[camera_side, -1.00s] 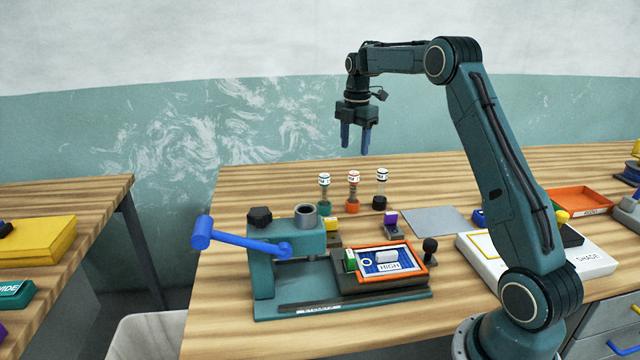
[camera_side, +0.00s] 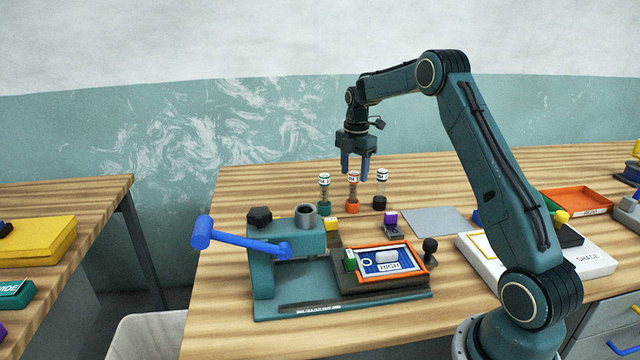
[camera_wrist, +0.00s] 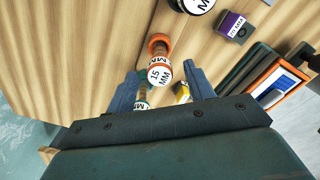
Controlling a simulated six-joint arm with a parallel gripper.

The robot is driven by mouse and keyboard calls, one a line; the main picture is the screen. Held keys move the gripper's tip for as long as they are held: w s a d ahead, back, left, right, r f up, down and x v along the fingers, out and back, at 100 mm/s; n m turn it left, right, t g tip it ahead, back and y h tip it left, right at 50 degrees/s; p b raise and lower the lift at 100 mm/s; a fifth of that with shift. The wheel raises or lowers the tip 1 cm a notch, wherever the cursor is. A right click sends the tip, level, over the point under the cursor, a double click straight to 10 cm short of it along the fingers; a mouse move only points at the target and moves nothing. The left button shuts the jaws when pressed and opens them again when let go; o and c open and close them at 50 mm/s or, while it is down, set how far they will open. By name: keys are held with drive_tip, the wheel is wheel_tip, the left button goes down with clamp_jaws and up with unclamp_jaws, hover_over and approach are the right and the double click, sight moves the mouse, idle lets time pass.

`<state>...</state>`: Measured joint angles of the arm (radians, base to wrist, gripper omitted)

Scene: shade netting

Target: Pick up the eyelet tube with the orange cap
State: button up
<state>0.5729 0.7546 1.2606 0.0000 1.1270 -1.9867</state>
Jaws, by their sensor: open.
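The eyelet tube with orange (camera_side: 353,192) stands upright on the bench in the middle of a row of three tubes. It has an orange foot and a white top band with an orange ring. In the wrist view this tube (camera_wrist: 159,72), marked 15 MM, shows between and just ahead of the fingers. My gripper (camera_side: 356,179) is open and empty, pointing down, with its fingertips close above the tube's top. I cannot tell from the side view whether they touch it.
A green-footed tube (camera_side: 324,191) stands left and a black-footed tube (camera_side: 380,189) right, both close by. In front are a teal press (camera_side: 285,262) with a blue lever and an orange-framed tray (camera_side: 425,262). A grey sheet (camera_side: 434,221) lies right. The bench behind the tubes is clear.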

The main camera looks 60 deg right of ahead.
sight(354, 187)
drive_tip(key=shift+f, duration=0.45)
drive_tip(key=shift+f, duration=0.15)
drive_tip(key=shift+f, duration=2.45)
drive_tip(key=c, duration=1)
